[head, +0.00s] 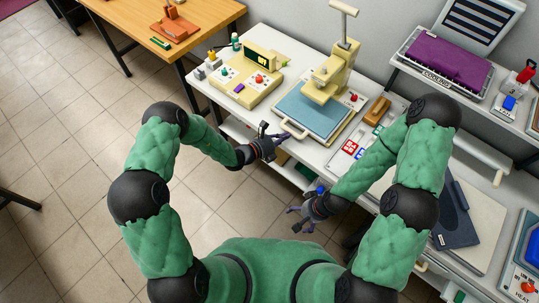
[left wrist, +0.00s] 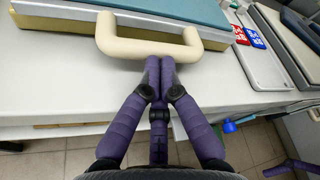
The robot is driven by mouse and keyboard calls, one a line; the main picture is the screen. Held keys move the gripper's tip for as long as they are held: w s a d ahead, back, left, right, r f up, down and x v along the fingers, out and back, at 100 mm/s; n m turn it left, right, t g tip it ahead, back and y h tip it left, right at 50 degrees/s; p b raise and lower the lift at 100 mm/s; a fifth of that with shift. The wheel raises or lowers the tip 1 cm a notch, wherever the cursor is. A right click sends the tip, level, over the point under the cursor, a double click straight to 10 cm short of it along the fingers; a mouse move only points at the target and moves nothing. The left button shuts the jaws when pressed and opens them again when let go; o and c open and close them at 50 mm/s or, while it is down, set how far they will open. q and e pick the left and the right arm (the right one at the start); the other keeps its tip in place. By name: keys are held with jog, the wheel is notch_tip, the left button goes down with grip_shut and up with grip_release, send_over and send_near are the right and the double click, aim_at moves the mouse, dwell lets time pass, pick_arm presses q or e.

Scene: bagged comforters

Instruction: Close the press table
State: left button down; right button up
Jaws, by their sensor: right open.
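The press (head: 330,80) stands on the white bench, with a cream upright body and its blue table (head: 308,108) drawn out at the front. A cream U-shaped handle (head: 296,128) is on the table's front edge; the left wrist view shows the handle (left wrist: 150,45) large. My left gripper (head: 285,136) is at the front of this handle. In the left wrist view its purple fingers (left wrist: 160,66) are together, tips at the handle bar, with no part of the bar seen between them. Contact is hard to judge. My right gripper (head: 297,211) is open and empty, lower, off the bench's front.
A cream control box (head: 247,78) stands left of the press. A wooden block (head: 377,109) and a red-white label plate (head: 350,147) lie to its right. A shelf with a purple bag (head: 447,65) is at the right. Tiled floor lies open at the left.

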pick_arm(q)
jog(key=shift+w+d+b, duration=0.35)
jog(key=shift+w+d, duration=0.4)
jog(key=shift+w, duration=0.3)
jog(key=s+a+p, duration=0.2)
jog(key=s+a, duration=0.1)
jog(key=s, duration=0.2)
jog(key=shift+a, duration=0.3)
jog(key=v, duration=1.2)
jog(key=shift+w, duration=0.1)
